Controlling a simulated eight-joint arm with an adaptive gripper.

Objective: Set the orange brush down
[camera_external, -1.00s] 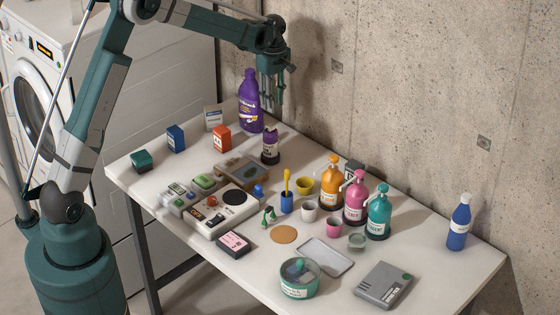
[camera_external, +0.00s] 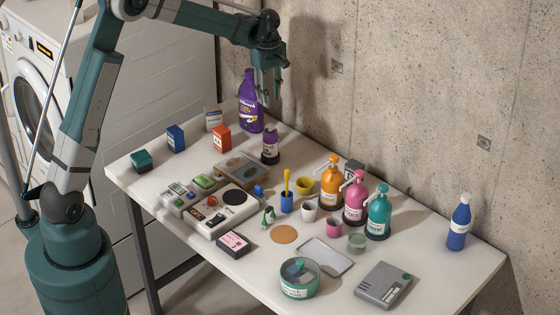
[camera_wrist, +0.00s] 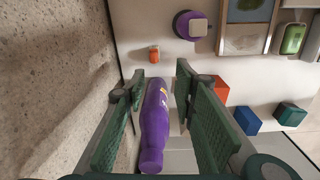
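I see no clear orange brush. A small orange object (camera_wrist: 154,55) stands or lies on the table near the wall in the wrist view; I cannot tell if it is the brush. In the outside view it cannot be made out. My gripper (camera_external: 266,98) is raised above the back of the table, near the tall purple bottle (camera_external: 249,103). In the wrist view, its two green fingers are apart and hold nothing. The purple bottle (camera_wrist: 155,125) shows between them, but contact is not visible.
A smaller purple bottle (camera_external: 270,147), a red-orange box (camera_external: 221,139) and a blue box (camera_external: 176,138) stand nearby. Pump bottles (camera_external: 378,213) and cups (camera_external: 309,211) crowd the table's right half. The concrete wall (camera_external: 420,100) runs along the back edge.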

